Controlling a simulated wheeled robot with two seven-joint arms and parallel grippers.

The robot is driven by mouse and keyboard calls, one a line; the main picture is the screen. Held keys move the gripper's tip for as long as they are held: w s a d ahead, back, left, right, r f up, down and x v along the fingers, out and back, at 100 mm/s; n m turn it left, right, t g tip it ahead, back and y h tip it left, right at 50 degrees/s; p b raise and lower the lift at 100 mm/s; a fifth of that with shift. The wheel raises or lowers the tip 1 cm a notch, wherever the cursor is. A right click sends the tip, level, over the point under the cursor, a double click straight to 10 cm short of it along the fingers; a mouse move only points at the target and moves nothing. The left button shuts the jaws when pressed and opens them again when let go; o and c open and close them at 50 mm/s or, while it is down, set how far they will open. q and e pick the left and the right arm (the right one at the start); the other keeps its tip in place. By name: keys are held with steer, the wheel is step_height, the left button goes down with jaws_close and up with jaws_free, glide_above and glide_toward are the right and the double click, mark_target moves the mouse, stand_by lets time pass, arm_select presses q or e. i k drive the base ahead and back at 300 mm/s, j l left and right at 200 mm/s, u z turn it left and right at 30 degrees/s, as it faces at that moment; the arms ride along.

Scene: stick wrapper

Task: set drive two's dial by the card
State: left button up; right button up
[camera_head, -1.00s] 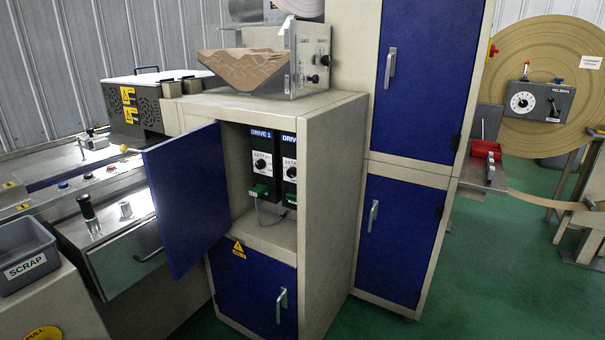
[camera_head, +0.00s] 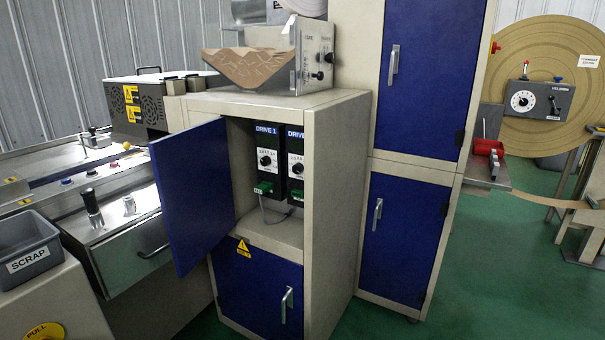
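The second drive (camera_head: 295,158) stands inside the open cabinet, to the right of drive 1 (camera_head: 267,158). Its right side is cut off by the cabinet's side wall, and its label shows only in part. Its dial (camera_head: 296,168) is a black knob on a white plate; the marks are too small to read. Drive 1 has a similar dial (camera_head: 265,161) and a green connector (camera_head: 264,187) with a grey cable. I cannot make out a card with settings. Neither of my grippers is in view.
The blue cabinet door (camera_head: 192,195) stands open, swung out to the left. A scrap bin (camera_head: 30,255) and a steel console (camera_head: 115,215) are at the left. Tall blue-doored cabinets (camera_head: 400,230) stand at the right. Green floor (camera_head: 480,270) is clear at the lower right.

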mark_target(297, 168)
steer(key=i+j+z, duration=0.15)
steer(key=i+j, duration=0.15)
steer(key=i, duration=0.25)
steer(key=i+j+z, duration=0.2)
steer(key=i+j, duration=0.15)
steer(key=i, duration=0.2)
steer(key=i+j+z, duration=0.15)
steer(key=i+j, duration=0.25)
steer(key=i, duration=0.15)
